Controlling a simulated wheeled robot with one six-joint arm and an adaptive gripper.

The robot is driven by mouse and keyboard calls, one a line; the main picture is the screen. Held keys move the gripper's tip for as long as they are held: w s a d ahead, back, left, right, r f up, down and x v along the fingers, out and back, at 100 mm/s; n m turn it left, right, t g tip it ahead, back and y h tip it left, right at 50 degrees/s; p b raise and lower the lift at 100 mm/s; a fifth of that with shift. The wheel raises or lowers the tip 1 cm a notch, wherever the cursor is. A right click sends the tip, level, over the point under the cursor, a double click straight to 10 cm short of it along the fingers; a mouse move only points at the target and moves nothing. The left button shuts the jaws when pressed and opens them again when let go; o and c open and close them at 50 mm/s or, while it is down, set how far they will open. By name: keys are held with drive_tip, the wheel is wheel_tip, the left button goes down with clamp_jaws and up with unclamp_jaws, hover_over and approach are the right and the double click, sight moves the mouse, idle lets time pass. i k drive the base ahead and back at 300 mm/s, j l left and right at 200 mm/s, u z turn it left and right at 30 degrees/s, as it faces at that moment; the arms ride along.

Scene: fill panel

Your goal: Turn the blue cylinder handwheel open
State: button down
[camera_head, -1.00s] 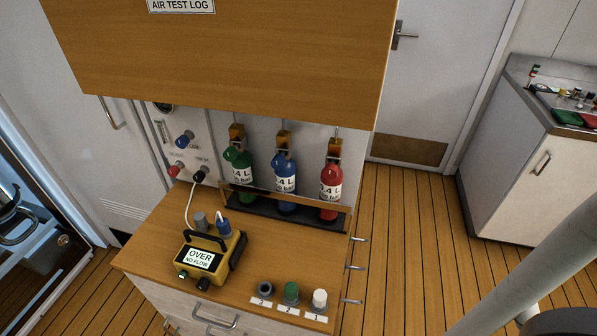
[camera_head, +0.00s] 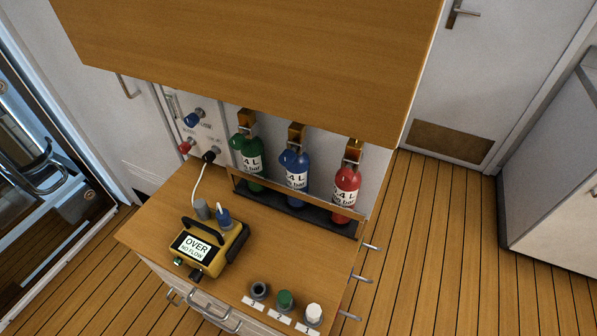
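The blue cylinder (camera_head: 297,177) stands upright in a dark rack at the back of the wooden counter, between a green cylinder (camera_head: 247,160) and a red cylinder (camera_head: 346,191). A blue round knob, apparently its handwheel (camera_head: 288,159), shows at its upper left side. A brass-coloured fitting (camera_head: 297,135) sits on top of the blue cylinder, close under the overhanging wooden cabinet. Whether the handwheel is open or closed cannot be told. My gripper is not in view.
The wooden cabinet (camera_head: 250,60) overhangs the cylinders. A yellow meter (camera_head: 210,246) reading "OVER NO FLOW" stands on the counter (camera_head: 165,215). Three small fittings, including a green one (camera_head: 285,299), line the front edge. Drawer handles (camera_head: 363,279) stick out at right. Plank floor (camera_head: 450,240) is clear.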

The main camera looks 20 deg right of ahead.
sight(289, 157)
drive_tip(key=j+u, duration=0.4)
drive_tip(key=i+j+u, duration=0.15)
drive_tip(key=j+u, duration=0.2)
